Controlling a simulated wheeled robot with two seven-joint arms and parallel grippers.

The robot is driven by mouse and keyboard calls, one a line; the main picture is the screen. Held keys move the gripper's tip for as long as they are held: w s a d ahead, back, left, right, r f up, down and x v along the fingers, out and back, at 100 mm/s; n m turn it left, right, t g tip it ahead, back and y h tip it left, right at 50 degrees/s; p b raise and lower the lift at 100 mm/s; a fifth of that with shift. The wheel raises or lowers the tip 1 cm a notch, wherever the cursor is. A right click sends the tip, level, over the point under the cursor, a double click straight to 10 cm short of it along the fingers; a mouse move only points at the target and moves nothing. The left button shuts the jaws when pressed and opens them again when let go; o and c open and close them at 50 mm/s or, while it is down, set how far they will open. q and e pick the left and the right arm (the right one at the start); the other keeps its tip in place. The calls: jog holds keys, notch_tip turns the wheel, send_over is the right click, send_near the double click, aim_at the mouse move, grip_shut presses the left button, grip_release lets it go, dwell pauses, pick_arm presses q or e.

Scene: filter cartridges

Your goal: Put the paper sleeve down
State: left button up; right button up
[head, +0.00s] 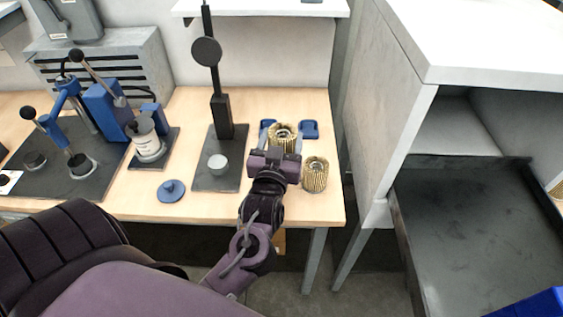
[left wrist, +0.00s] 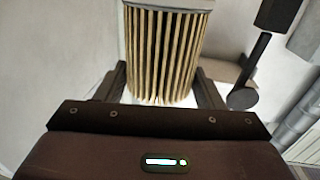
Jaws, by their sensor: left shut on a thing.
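My left gripper (head: 284,146) is shut on a pleated tan paper sleeve (head: 283,131) near the table's right back part. The left wrist view shows the sleeve (left wrist: 160,55) between the two fingers (left wrist: 160,95), its pleats running lengthwise and a pale band at its far end. I cannot tell whether the sleeve touches the table. A second pleated paper sleeve (head: 316,175) stands upright on the table, just right of the gripper. My right gripper is not in view.
Blue parts (head: 309,129) lie behind the held sleeve. A blue lid (head: 171,190) lies near the front edge. Blue lever presses (head: 108,108) fill the left.

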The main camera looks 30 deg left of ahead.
pick_arm(q)
notch_tip(320, 180, up, 8)
jog(key=shift+f, duration=0.2)
jog(key=s+d+f+m+t+h, duration=0.1)
jog(key=s+d+f+m+h, duration=0.3)
jog(key=s+d+f, duration=0.5)
jog(key=s+h, duration=0.1)
jog(key=h, duration=0.1)
jog(key=shift+d+f+h, duration=0.35)
jog(key=shift+h, duration=0.05)
